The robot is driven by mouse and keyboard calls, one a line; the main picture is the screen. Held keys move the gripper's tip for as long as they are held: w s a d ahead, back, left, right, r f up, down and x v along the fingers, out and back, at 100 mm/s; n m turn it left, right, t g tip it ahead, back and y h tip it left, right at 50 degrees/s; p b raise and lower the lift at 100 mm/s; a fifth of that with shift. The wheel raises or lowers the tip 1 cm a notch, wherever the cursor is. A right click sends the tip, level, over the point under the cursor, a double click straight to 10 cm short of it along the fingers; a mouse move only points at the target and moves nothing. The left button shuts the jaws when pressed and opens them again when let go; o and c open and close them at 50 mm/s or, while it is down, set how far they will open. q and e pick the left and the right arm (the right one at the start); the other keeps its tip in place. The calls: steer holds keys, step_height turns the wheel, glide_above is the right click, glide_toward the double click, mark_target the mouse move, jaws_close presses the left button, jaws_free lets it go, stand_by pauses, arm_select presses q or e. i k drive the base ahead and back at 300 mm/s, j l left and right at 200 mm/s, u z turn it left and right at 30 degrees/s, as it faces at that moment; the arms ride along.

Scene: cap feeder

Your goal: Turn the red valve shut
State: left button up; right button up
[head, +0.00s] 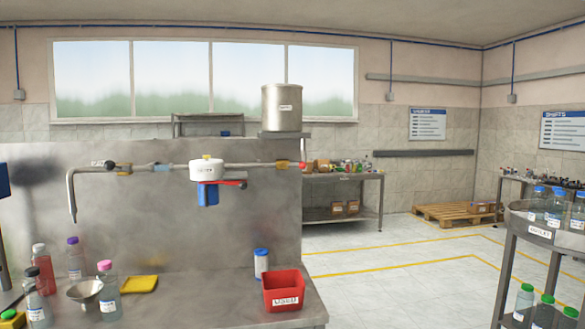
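A grey pipe (140,168) runs level in front of a steel back panel, above the steel bench, with a spout bent down at its left end. A white round housing (207,170) with a label sits on the pipe. A red lever (231,183) lies roughly level under its right side, beside a blue body (208,194). A small red knob (303,165) shows at the pipe's right end, next to a yellow fitting (283,164). I cannot tell which red part is the valve, or its setting. Neither gripper is in view.
A red bin (284,290) and a blue-capped container (261,263) stand on the bench's right. Bottles, a funnel (86,292) and a yellow sponge-like block (140,284) stand at left. A metal tank (282,107) is above the pipe's right end. A bottle cart (525,230) is at right.

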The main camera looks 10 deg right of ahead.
mark_target(302, 166)
steer(key=u, duration=0.8)
steer(key=l+u, duration=0.15)
steer(key=u, duration=0.25)
steer(key=l+u, duration=0.1)
steer(key=u, duration=0.35)
steer(key=l+u, duration=0.15)
steer(key=u, duration=0.25)
steer(key=k+l+u, duration=0.25)
steer(key=l+u, duration=0.25)
steer(key=k+l+u, duration=0.35)
steer(key=l+u, duration=0.15)
steer(key=k+l+u, duration=0.65)
steer(key=k+u, duration=0.4)
steer(key=k, duration=0.25)
steer(key=k+u, duration=0.45)
steer(key=k, duration=0.5)
steer(key=k+l+z, duration=0.2)
steer(key=k+z, duration=0.25)
steer(key=k+l+z, duration=0.15)
steer(key=l+z, duration=0.3)
steer(key=j, duration=0.15)
